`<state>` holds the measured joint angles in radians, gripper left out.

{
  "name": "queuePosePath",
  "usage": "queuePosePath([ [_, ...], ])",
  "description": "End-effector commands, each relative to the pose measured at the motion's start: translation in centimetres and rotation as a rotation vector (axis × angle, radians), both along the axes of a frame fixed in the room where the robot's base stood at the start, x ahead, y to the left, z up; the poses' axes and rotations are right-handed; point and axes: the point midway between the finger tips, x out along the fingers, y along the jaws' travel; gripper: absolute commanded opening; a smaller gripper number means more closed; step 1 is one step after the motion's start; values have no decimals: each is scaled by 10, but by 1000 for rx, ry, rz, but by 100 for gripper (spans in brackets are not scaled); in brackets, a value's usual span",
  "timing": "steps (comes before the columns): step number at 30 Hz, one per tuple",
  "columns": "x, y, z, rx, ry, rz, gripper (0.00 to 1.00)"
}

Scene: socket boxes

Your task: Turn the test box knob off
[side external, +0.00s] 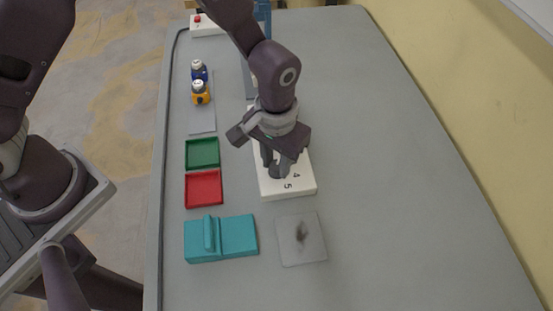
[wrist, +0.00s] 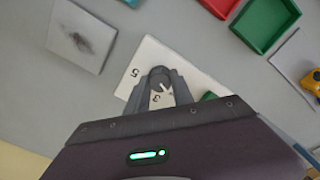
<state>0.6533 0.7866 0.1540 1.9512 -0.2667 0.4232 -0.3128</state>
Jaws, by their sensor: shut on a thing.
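The white test box (side external: 303,186) lies on the grey table with printed numbers 4 and 5 showing. It also shows in the wrist view (wrist: 148,58), with a 5 on its near corner and a 3 close to the fingers. My gripper (side external: 277,168) points down over the box; in the wrist view its fingers (wrist: 162,82) are close together at the box top. It is shut on the knob, which is mostly hidden by the fingers. A small light mark shows between the fingers. I cannot read the knob's pointed number. A small green part (wrist: 209,96) shows beside the gripper.
A green tray (side external: 202,153) and a red tray (side external: 203,189) lie left of the box. A teal block with a raised bar (side external: 235,236) and a grey smudged plate (side external: 301,240) lie in front. Blue (side external: 199,72) and yellow (side external: 201,94) items stand behind left. The table's right side is clear.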

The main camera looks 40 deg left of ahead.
Motion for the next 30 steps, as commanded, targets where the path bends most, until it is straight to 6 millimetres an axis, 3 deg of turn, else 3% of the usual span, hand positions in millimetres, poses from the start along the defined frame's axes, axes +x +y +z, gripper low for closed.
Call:
queuePosePath([
  [10,1,0,1,-1,-2,5,0],
  [11,1,0,1,-1,-2,5,34],
  [13,1,0,0,-1,-1,5,48],
  [14,1,0,0,-1,-1,4,50],
  [23,1,0,2,-1,-1,3,50],
  [30,1,-1,48,-4,-5,2,50],
])
